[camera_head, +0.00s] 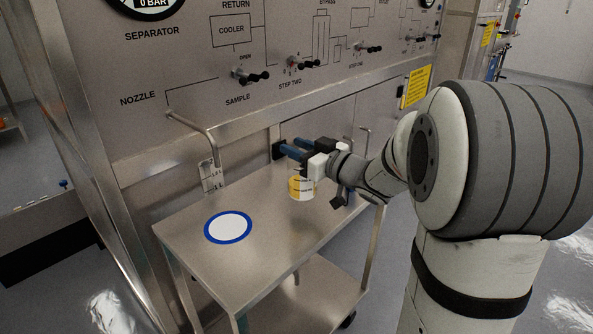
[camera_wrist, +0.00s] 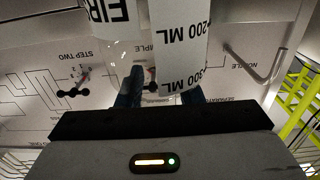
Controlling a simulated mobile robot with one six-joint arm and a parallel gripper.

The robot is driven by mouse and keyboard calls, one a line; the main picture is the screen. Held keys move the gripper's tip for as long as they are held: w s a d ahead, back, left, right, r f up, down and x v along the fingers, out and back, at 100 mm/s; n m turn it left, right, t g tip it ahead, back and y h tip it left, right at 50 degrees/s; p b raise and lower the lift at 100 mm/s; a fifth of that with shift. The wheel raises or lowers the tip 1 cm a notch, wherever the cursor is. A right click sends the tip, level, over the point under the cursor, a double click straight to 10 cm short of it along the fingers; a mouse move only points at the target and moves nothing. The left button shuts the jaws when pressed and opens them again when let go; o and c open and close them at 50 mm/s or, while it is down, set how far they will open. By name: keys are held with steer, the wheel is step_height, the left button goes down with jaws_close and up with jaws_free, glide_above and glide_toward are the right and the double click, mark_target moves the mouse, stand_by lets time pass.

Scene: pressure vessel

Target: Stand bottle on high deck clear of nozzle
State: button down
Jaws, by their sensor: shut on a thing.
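The bottle (camera_head: 301,188) is clear with a yellow and white label, and it hangs below my gripper (camera_head: 293,150) in the head view. The blue fingers are shut on it. It looks upright over the right part of the cart's steel top deck (camera_head: 265,240); I cannot tell whether its base touches. In the wrist view the bottle (camera_wrist: 180,45) fills the top middle, with 200 ML and 300 ML marks. The nozzle (camera_head: 195,128) is a bent pipe over the deck's back left, apart from the bottle. It also shows in the wrist view (camera_wrist: 268,68).
A white disc with a blue rim (camera_head: 228,227) lies on the deck's left front part. The panel (camera_head: 230,80) with black-handled valves stands behind. A lower shelf (camera_head: 300,300) lies under the deck. Bare deck surrounds the disc.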

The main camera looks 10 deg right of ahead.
mark_target(301, 188)
step_height(301, 188, down, 4)
steer(key=shift+f+b, duration=0.2)
steer(key=shift+b, duration=0.4)
steer(key=shift+s, duration=0.1)
steer(key=shift+f, duration=0.25)
steer(key=c, duration=1)
jaws_free()
steer(key=shift+r, duration=0.1)
